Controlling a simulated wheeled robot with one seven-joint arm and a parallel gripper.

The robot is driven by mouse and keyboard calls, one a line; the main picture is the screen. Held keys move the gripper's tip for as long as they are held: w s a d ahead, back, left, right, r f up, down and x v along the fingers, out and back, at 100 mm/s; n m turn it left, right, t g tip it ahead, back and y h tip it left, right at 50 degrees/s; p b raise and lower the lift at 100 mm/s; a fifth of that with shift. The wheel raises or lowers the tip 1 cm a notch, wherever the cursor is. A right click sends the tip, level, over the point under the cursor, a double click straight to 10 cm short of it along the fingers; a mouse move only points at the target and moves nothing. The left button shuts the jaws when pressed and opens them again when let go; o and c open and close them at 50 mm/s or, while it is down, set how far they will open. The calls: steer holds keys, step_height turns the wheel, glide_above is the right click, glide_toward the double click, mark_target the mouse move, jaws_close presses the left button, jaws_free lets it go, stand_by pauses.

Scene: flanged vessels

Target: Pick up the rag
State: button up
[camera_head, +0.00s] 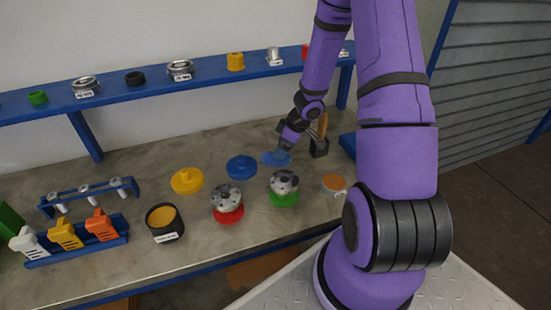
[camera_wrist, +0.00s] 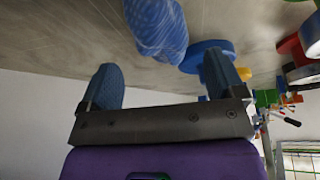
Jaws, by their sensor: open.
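The rag (camera_wrist: 158,25) is a blue patterned cloth on the grey worktop at the top of the wrist view. In the head view a small blue patch at the end of my arm appears to be the rag (camera_head: 275,159). My gripper (camera_wrist: 161,62) is open, with its two blue fingers spread wide and nothing between them. The rag is just beyond the fingertips, roughly in line with the gap. In the head view my gripper (camera_head: 284,148) is low over the worktop by the rag, its fingers hard to tell from the cloth.
A blue flanged lid (camera_head: 241,167) stands just left of the rag. A dark holder with a wooden handle (camera_head: 320,145) stands close on the right. Metal flanged parts on green (camera_head: 284,187) and red (camera_head: 228,202) bases stand in front. A blue shelf (camera_head: 135,87) runs behind.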

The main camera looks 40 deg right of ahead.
steer(key=shift+x, duration=2.4)
steer(key=shift+a, duration=0.15)
steer(key=c, duration=1.1)
steer(key=shift+r, duration=0.1)
steer(key=shift+r, duration=4.95)
